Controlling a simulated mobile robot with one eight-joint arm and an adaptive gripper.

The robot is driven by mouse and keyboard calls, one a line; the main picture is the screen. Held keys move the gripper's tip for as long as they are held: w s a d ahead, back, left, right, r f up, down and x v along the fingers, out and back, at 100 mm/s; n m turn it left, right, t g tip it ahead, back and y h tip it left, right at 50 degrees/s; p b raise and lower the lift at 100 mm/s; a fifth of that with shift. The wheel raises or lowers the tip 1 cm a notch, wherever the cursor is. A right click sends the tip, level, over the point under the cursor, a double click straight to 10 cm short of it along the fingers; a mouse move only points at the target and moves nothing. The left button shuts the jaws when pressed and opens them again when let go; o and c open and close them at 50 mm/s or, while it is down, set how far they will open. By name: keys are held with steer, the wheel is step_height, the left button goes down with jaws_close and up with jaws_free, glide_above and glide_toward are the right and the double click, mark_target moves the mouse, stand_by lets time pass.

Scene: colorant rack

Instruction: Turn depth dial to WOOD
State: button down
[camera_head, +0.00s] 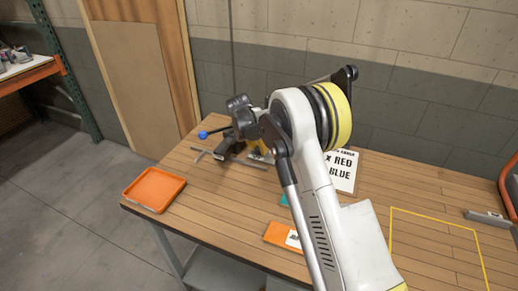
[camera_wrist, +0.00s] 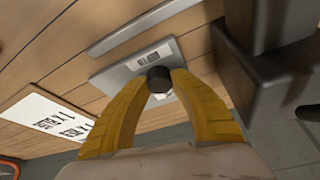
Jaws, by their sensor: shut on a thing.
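In the wrist view, the depth dial (camera_wrist: 158,75) is a small black round knob on a grey metal plate (camera_wrist: 122,74). The plate has small markings, too small to read. My gripper (camera_wrist: 160,82) has two yellow fingers, closed on the dial from both sides. The marking the dial points to cannot be made out. In the head view, a dark machine with a blue-balled lever (camera_head: 203,135) stands at the back of the wooden table. My arm hides most of my gripper and the dial there.
An orange tray (camera_head: 153,204) lies at the table's left corner. An orange item with a white label (camera_head: 274,234) lies near the front edge. A yellow outline marks clear table at right.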

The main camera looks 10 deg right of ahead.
steer(key=c, duration=1.1)
jaws_free()
steer(key=v, duration=1.2)
